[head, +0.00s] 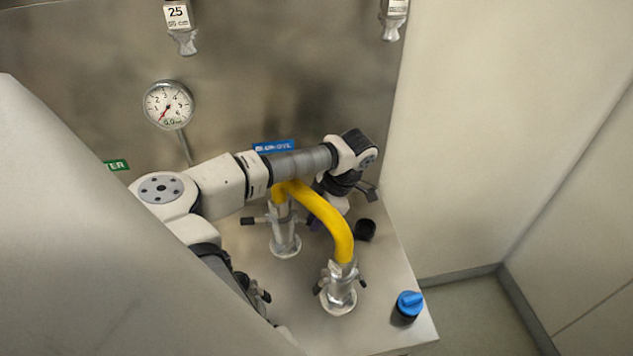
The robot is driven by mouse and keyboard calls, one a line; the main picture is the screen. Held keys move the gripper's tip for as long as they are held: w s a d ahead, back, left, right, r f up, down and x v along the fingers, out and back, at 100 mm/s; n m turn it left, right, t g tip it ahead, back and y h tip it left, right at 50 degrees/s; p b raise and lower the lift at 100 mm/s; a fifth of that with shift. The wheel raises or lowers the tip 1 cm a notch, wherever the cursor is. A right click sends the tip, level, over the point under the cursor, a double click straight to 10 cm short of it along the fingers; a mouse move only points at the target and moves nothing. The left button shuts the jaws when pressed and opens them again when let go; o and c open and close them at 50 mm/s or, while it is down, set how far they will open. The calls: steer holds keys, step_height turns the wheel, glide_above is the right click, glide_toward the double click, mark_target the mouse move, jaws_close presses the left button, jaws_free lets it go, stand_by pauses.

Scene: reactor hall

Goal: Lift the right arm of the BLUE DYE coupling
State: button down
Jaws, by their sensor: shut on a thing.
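The blue label (273,146), partly covered by my arm, is on the back wall above the rear coupling (284,240). This metal coupling stands upright on the bench, with the yellow hose (325,212) on its top. Its left arm (249,221) sticks out level to the left, with a black grip. My gripper (317,219) reaches down behind the hose at the coupling's right side. Its fingers are shut on the right arm, which is mostly hidden by the hose and fingers, so its tilt cannot be told.
The hose arches to a second metal coupling (339,292) at the front, with its own side arms. A blue-topped knob (408,305) is at the bench's right corner, a black round cap (365,230) behind it. A gauge (168,104) and green label (116,165) are on the wall.

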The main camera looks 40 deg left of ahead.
steer(key=shift+r+h+b, duration=0.1)
steer(key=shift+h+b, duration=0.2)
steer(key=shift+b, duration=0.15)
steer(key=shift+r+t+h+b, duration=0.3)
steer(key=shift+t+h+b, duration=0.3)
steer(key=shift+t+b, duration=0.4)
steer(key=shift+r+t+h+b, duration=0.85)
steer(key=shift+t+h+b, duration=0.15)
steer(key=shift+t+b, duration=0.25)
steer(key=c, duration=1.3)
jaws_free()
steer(key=shift+r, duration=0.1)
